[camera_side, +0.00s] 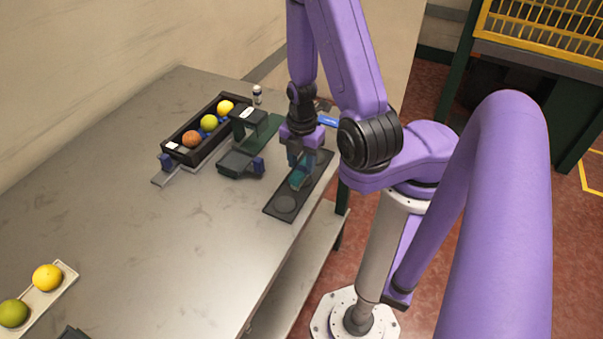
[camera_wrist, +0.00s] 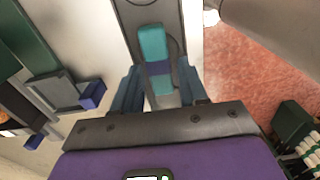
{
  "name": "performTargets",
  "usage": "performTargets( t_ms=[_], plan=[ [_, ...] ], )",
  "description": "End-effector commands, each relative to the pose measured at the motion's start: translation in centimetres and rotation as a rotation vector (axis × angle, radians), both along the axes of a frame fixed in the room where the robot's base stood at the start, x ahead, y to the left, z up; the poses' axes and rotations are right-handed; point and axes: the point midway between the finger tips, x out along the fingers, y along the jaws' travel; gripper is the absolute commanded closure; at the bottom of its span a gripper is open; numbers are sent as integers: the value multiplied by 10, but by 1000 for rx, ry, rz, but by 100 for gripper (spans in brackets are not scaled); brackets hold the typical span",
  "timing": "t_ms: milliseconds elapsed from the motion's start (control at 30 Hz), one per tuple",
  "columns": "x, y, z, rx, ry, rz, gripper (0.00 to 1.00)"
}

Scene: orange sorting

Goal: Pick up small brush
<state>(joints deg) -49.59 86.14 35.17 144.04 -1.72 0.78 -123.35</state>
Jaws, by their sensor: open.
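The small brush appears to be the teal piece with a purple band (camera_wrist: 153,44), lying on a long dark tray (camera_wrist: 131,18) in the wrist view. In the side view its teal part (camera_side: 298,181) shows just below my gripper (camera_side: 300,163). In the wrist view my gripper (camera_wrist: 160,92) is open, with one finger on either side of the brush's near end. The fingers are not seen to touch it. The brush's nearest end is partly hidden by the gripper body. The dark tray (camera_side: 272,208) lies along the table's right edge.
A black box (camera_side: 174,146) holds several fruits. A dark green device (camera_side: 240,163) stands left of the tray. A pale tray (camera_side: 69,271) with two fruits lies front left. The grey table's (camera_side: 160,235) middle is clear.

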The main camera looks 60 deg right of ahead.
Motion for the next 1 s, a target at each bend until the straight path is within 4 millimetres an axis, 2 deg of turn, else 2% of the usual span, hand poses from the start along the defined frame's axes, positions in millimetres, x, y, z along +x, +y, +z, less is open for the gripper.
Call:
performTargets(
  t_ms=[300,700,733,833,867,1000],
  plan=[
    [1,-1,-32,3,2,0,57],
    [2,-1,-40,1,-1,-1,57],
    [2,-1,-39,1,-1,-1,61],
    [2,-1,-39,1,-1,-1,93],
    [2,-1,-39,1,-1,0,97],
    [2,-1,-39,1,-1,0,97]
  ],
)
